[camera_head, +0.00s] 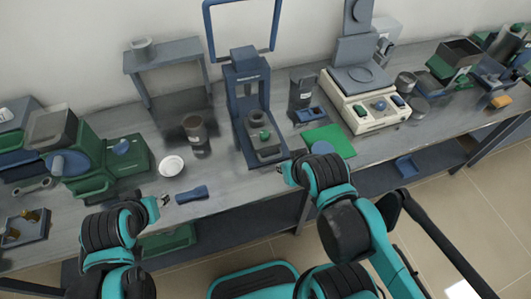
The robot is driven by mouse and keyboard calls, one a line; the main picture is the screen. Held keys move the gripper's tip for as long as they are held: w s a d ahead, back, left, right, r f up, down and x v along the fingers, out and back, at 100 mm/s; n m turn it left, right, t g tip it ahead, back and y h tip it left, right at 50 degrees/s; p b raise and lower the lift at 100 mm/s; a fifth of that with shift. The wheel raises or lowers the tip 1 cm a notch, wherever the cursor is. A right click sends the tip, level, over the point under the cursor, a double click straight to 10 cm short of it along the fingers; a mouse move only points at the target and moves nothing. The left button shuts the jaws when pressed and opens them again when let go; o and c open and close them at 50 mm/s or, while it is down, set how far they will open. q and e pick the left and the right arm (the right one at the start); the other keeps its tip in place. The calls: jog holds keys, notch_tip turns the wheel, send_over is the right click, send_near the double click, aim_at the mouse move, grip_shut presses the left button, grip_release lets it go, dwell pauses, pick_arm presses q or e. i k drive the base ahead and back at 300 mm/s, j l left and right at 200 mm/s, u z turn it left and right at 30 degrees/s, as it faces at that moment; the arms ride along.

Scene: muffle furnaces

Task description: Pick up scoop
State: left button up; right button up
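A small dark-blue object (192,194), which looks like the scoop, lies on the grey bench (222,180) near its front edge. My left gripper (164,200) is just left of it, with a small gap between them. Its fingers are too small to tell if they are open or shut, and I see nothing held in it. My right gripper (283,171) is at the bench's front edge, right of the blue object and well apart from it. Its fingers are partly hidden and their state is unclear.
A white dish (171,166) and a dark jar (196,132) stand behind the blue object. A blue press-like stand (247,85), a green mat (329,139) and a cream balance-like device (365,105) are to the right. A green machine (90,165) is left. Bare bench surrounds the blue object.

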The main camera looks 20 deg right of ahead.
aim_at(200, 191)
jog(key=j+z, duration=0.35)
jog(key=k+j+z, duration=0.1)
jog(key=j+z, duration=0.25)
jog(key=j, duration=0.15)
jog(key=k+j+z, duration=0.15)
jog(key=j+z, duration=0.2)
